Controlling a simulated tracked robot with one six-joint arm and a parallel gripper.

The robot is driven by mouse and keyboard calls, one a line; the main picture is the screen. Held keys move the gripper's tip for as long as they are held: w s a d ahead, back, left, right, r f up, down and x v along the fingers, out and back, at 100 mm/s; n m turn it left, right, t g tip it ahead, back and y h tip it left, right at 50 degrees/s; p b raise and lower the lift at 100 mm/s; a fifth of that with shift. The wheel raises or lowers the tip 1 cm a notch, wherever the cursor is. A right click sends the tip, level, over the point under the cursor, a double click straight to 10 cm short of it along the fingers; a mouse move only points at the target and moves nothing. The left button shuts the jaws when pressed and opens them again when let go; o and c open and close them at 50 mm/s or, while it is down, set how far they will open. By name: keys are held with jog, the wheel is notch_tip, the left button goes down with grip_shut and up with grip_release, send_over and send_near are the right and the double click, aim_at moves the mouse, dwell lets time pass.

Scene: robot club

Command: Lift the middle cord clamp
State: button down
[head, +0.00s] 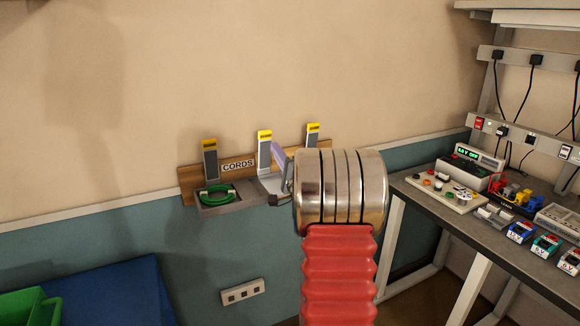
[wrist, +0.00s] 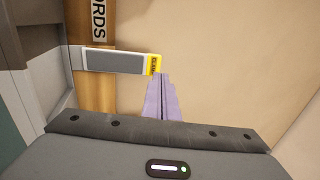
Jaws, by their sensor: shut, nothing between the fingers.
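The middle cord clamp (head: 264,154) is a pale upright lever with a yellow tip on the wall rack, right of the CORDS label. Its lever stands upright against the wall. In the wrist view a clamp lever (wrist: 115,62), seemingly the middle one, lies sideways with its yellow tip to the right. My gripper (head: 277,151) has lavender fingers, shut and empty, just right of the middle clamp. In the wrist view the fingertips (wrist: 161,77) are close to the yellow tip; I cannot tell whether they touch. My wrist hides the rack's right part.
The left clamp (head: 210,160) stands above a grey bin with a coiled green cord (head: 215,195). The right clamp (head: 312,134) shows only its upper part. A workbench (head: 440,203) with electronics stands at the right. A wall socket (head: 242,292) sits below the rack.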

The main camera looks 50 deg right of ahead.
jog(key=r+v, duration=0.1)
jog(key=v, duration=0.7)
jog(key=shift+s, duration=0.2)
dwell(0.3)
